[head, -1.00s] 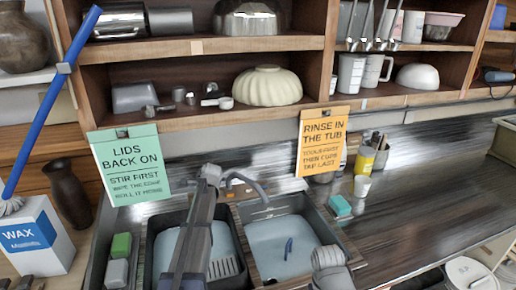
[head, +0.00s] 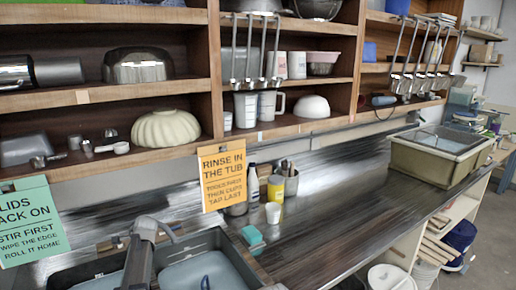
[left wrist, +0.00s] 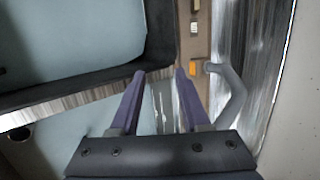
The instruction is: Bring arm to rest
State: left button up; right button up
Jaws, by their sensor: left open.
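My left arm (head: 140,255) rises from the bottom edge of the head view over the double sink (head: 185,240). Its gripper fingers cannot be made out in that view. In the left wrist view my left gripper (left wrist: 160,76) is open, with nothing between its two purple fingers. It points down over the sink's dark rim (left wrist: 100,77), and the grey faucet (left wrist: 232,95) stands just right of the fingers. My right gripper is not in view.
Wooden shelves with bowls and cups, including a cream bowl (head: 166,128), hang above the counter. An orange sign (head: 223,176) and a green sign (head: 30,222) hang below. A yellow can (head: 275,189) stands behind the sink.

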pick_arm(q)
jog(key=s+d+f+n+g+h, duration=0.1)
jog(key=s+d, duration=0.6)
jog(key=d, duration=0.3)
jog(key=s+d+f+n+g+h, duration=0.1)
jog(key=s+d+n, duration=0.1)
jog(key=s+d, duration=0.5)
jog(key=s+d+f+n+g+h, duration=0.1)
jog(key=s+d, duration=0.6)
jog(key=d, duration=0.8)
jog(key=shift+s+d+f+n+h, duration=0.15)
jog(key=shift+s+f+n+h, duration=0.25)
jog(key=shift+f+n, duration=0.2)
jog(key=s+d+n+g, duration=0.2)
jog(key=s+d, duration=0.5)
jog(key=s, duration=0.5)
jog(key=shift+s+d+f+h, duration=0.2)
jog(key=shift+s+d+h, duration=0.15)
jog(key=shift+h, duration=0.05)
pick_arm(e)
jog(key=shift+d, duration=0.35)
pick_arm(q)
jog(key=shift+o, duration=0.4)
